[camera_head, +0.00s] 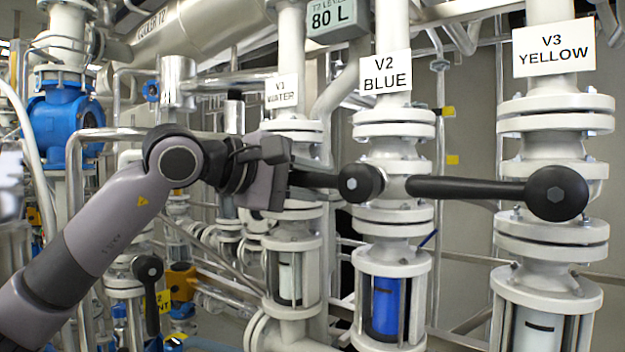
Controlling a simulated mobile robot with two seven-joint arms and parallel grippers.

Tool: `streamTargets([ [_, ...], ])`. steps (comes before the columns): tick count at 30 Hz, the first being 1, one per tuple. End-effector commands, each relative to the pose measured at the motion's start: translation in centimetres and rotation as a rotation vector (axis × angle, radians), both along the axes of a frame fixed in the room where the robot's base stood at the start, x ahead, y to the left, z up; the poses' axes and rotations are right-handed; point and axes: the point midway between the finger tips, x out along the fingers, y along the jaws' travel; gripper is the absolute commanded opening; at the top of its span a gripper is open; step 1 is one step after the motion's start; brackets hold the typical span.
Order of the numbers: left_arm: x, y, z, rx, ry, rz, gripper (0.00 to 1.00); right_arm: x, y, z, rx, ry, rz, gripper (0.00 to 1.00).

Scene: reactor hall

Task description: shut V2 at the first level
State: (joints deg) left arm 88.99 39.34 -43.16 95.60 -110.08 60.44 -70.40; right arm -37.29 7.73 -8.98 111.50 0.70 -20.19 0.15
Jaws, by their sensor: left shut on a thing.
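The V2 valve, under the sign V2 BLUE (385,73), sits on a pale vertical pipe right of centre. Its black round hub (360,183) faces me, and its black lever (312,179) points left, about level and across the pipe. My left gripper (287,172) is shut on the outer part of this lever; its fingertips are partly hidden. The T2 level display (334,17) at the top reads 80 L. A sight glass (385,308) below V2 shows blue. My right gripper is not in view.
The V3 YELLOW valve (557,193) stands to the right, its black lever (465,188) pointing left and level, ending close to V2. The V1 WATER pipe (290,130) stands behind my gripper. A lower-left black lever (152,310) hangs down. Pipes crowd the background.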

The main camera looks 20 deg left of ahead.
Motion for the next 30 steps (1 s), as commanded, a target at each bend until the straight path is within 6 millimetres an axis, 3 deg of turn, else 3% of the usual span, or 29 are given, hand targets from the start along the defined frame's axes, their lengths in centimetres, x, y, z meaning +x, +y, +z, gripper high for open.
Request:
streamTargets([
  [10,-0.1,0.1,0.6,-0.005,-0.015,0.001,0.0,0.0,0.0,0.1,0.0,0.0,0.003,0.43],
  [11,-0.1,0.1,0.6,-0.005,-0.015,0.001,0.35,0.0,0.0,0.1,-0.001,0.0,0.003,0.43],
  [12,-0.1,0.1,0.6,-0.004,-0.014,0.001,0.48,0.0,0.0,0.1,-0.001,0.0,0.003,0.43],
  [23,-0.4,0.3,0.3,-0.002,-0.007,0.001,0.5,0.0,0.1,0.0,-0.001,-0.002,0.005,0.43],
  [30,-3.2,2.5,0.9,-0.003,-0.01,0.003,0.5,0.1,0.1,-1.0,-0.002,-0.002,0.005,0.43],
])
